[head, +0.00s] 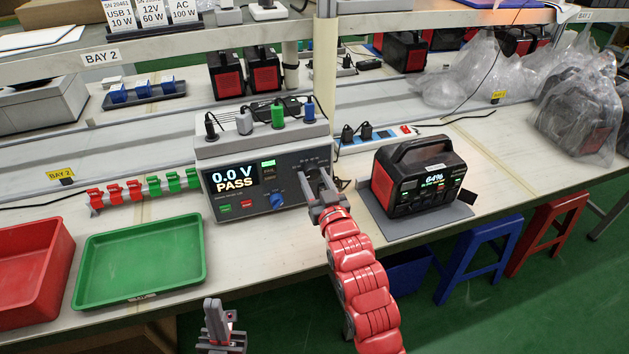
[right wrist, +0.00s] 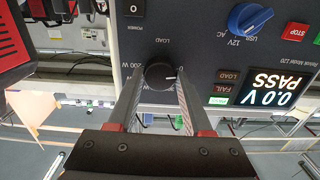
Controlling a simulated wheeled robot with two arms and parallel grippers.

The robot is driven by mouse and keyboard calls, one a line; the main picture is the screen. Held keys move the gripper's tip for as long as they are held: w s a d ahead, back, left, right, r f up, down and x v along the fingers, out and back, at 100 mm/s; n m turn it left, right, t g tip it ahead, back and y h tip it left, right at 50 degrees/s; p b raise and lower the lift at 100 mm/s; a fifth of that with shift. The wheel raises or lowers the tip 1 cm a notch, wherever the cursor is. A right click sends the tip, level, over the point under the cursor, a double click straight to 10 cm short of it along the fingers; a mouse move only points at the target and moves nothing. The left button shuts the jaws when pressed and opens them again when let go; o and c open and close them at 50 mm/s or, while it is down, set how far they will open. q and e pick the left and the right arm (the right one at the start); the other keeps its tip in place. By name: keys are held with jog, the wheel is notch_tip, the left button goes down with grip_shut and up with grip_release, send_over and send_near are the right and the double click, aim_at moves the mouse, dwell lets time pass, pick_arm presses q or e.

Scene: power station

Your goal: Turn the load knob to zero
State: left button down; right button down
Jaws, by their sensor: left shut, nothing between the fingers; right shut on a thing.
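The tester (head: 262,170) is a grey box with a dark front panel and a display reading 0.0 V PASS. The black load knob (right wrist: 160,76) shows in the right wrist view, below the LOAD label, with a white mark pointing right in that turned-over picture. My right gripper (head: 322,188) is shut on this knob, its fingers (right wrist: 158,92) on either side of it. My left gripper (head: 220,318) is shut and empty, low in front of the bench.
A blue selector knob (head: 277,201) sits left of my right gripper, and also shows in the wrist view (right wrist: 246,18). A black power station (head: 418,187) stands to the right on a grey mat. A green tray (head: 140,262) and a red bin (head: 35,270) lie at left.

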jog(key=shift+f, duration=0.1)
dwell(0.5)
jog(key=shift+c, duration=1.6)
grip_release()
jog(key=shift+s, duration=0.1)
jog(key=p+v, duration=0.6)
jog(key=v, duration=1.1)
jog(key=shift+p, duration=0.3)
